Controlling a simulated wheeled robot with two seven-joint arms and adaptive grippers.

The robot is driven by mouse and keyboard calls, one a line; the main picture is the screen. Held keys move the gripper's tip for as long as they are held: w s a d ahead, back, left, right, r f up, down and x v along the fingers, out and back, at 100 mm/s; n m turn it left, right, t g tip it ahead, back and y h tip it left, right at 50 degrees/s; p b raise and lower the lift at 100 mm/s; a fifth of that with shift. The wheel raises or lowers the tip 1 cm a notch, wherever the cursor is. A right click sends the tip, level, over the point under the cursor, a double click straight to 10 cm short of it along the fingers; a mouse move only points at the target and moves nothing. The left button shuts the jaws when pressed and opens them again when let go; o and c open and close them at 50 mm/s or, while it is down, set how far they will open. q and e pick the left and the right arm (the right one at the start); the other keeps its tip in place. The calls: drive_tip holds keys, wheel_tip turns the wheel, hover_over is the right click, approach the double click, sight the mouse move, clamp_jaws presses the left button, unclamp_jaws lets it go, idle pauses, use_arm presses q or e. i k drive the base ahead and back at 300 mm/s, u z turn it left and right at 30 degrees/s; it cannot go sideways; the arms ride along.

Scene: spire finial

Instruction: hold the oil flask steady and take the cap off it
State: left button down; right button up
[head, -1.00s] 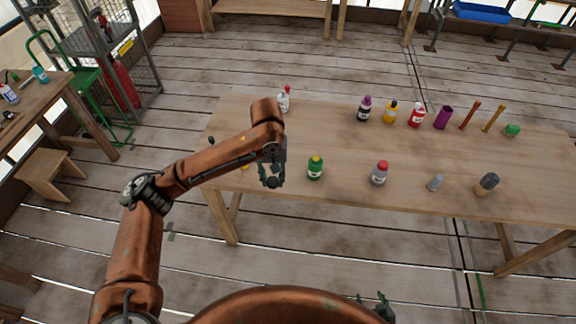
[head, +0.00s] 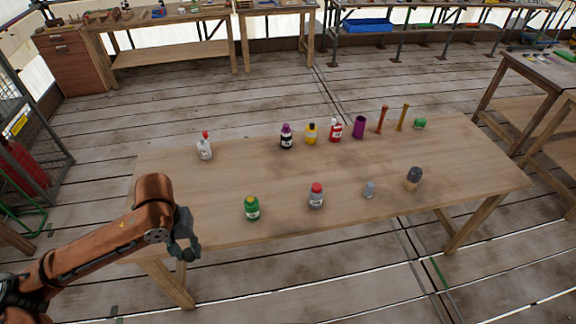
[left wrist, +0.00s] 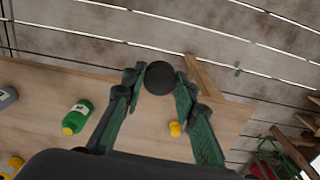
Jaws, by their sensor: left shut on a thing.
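My left gripper (head: 188,248) is at the front left corner of the table in the head view. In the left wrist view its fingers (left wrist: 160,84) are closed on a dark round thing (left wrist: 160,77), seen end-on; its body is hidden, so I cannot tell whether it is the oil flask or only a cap. It shows beside the table edge. My right gripper is not in view. I cannot tell which standing bottle, if any, is the oil flask. A green bottle with a yellow cap (head: 251,208) stands right of my left gripper; it also shows in the left wrist view (left wrist: 78,118).
A small yellow thing (left wrist: 175,128) is on the table near my left fingers. Several bottles line the back. The table's middle is clear.

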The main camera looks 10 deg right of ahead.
sight(251, 203)
drive_tip(key=z, duration=0.75)
drive_tip(key=i, duration=1.35)
drive_tip(key=z, duration=0.75)
